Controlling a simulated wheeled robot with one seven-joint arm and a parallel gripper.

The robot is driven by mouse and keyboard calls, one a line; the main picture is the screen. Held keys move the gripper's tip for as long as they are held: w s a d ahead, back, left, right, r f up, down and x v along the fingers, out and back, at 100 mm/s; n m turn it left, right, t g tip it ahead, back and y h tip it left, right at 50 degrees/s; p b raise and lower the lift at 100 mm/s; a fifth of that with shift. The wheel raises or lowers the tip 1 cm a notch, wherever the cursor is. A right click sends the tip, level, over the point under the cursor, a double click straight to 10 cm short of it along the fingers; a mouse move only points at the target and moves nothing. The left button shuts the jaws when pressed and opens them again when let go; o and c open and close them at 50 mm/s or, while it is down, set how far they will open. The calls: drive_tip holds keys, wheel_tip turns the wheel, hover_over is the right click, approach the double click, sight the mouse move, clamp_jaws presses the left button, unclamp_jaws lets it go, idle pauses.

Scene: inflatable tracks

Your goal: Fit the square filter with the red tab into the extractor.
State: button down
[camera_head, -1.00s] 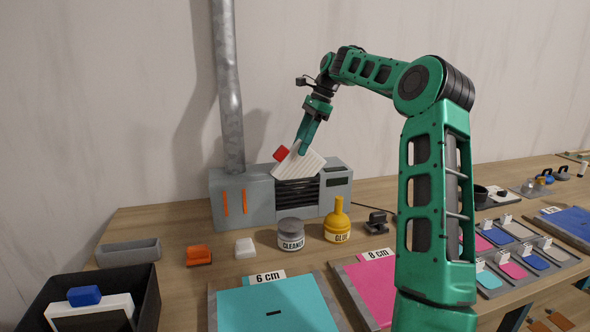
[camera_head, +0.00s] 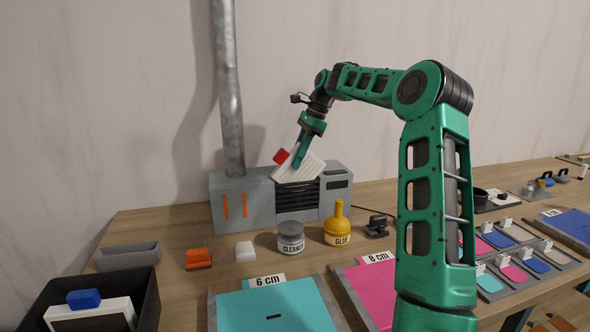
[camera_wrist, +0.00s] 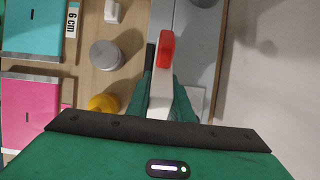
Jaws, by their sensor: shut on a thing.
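The white square filter (camera_head: 306,169) with the red tab (camera_head: 281,156) is held tilted at the top front of the grey extractor (camera_head: 245,205). My gripper (camera_head: 297,163) is shut on the filter. In the wrist view the filter's white edge (camera_wrist: 160,92) lies between the fingers, with the red tab (camera_wrist: 166,50) beyond it. The filter overlaps the upper part of the dark slatted opening (camera_head: 297,194) on the extractor's front. Whether it touches the extractor I cannot tell. The slot for it is not clearly visible.
A grey cleaner jar (camera_head: 291,237) and a yellow glue bottle (camera_head: 338,226) stand in front of the extractor. A black bin (camera_head: 148,300) at left holds a filter with a blue tab (camera_head: 84,299). A metal duct (camera_head: 229,90) rises behind the extractor.

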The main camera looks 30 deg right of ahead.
sight(298, 145)
drive_tip(key=shift+r, duration=0.15)
wheel_tip(298, 145, up, 10)
drive_tip(key=shift+f, duration=0.1)
idle(0.3)
wheel_tip(298, 145, down, 6)
drive_tip(key=shift+s+r, duration=0.1)
drive_tip(key=shift+s, duration=0.05)
wheel_tip(298, 145, down, 4)
drive_tip(key=shift+d+f, duration=0.1)
idle(0.5)
drive_tip(key=shift+f, duration=0.45)
